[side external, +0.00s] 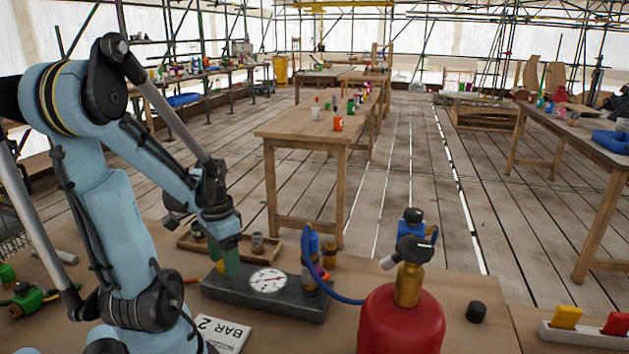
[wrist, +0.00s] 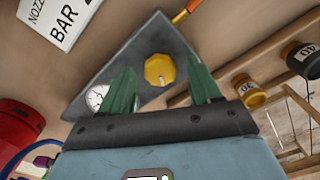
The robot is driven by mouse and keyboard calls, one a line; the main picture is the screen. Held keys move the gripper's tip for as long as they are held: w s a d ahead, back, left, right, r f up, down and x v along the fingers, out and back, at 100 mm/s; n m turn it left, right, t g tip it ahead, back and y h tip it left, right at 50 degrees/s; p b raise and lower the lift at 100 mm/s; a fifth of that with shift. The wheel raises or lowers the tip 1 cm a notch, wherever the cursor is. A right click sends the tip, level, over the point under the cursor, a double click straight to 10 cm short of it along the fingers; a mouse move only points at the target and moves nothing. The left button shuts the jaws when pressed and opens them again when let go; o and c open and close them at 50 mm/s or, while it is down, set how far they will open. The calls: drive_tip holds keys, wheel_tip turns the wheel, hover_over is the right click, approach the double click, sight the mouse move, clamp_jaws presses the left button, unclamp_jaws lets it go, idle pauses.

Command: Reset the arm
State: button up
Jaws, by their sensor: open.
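My gripper (side external: 230,262) is over the left end of the grey gauge block (side external: 290,306) on the near workbench. Its two green fingers point down, apart and empty. In the wrist view my gripper (wrist: 160,68) frames a yellow knob (wrist: 160,70) on the grey plate (wrist: 135,50), with a gap on both sides. The white dial gauge (side external: 268,280) is right of the fingers in the side view. It shows partly behind a finger in the wrist view (wrist: 97,97). Contact between fingertips and block cannot be told.
A red cylinder (side external: 400,318) with a brass valve and blue hose stands at the right. A wooden tray (side external: 262,250) with small weights lies behind the block. A "BAR 2" card (side external: 222,333) lies in front. A black cap (side external: 476,311) sits further right. Space above the bench is open.

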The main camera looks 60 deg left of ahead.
drive_tip(key=shift+m, duration=0.9)
idle(0.9)
drive_tip(key=o, duration=0.5)
drive_tip(key=shift+w+a+r, duration=0.1)
drive_tip(key=shift+r, duration=0.15)
drive_tip(key=shift+c, duration=0.2)
drive_tip(key=shift+o, duration=1.2)
wheel_tip(320, 180, up, 8)
drive_tip(key=w+a+m, duration=0.1)
drive_tip(key=m, duration=0.3)
drive_tip(key=shift+a+m, duration=0.3)
wheel_tip(320, 180, up, 10)
drive_tip(key=s+d+m, duration=0.1)
drive_tip(key=d+m, duration=0.1)
drive_tip(key=m, duration=0.3)
wheel_tip(320, 180, down, 10)
drive_tip(key=shift+a+r, duration=0.1)
wheel_tip(320, 180, up, 10)
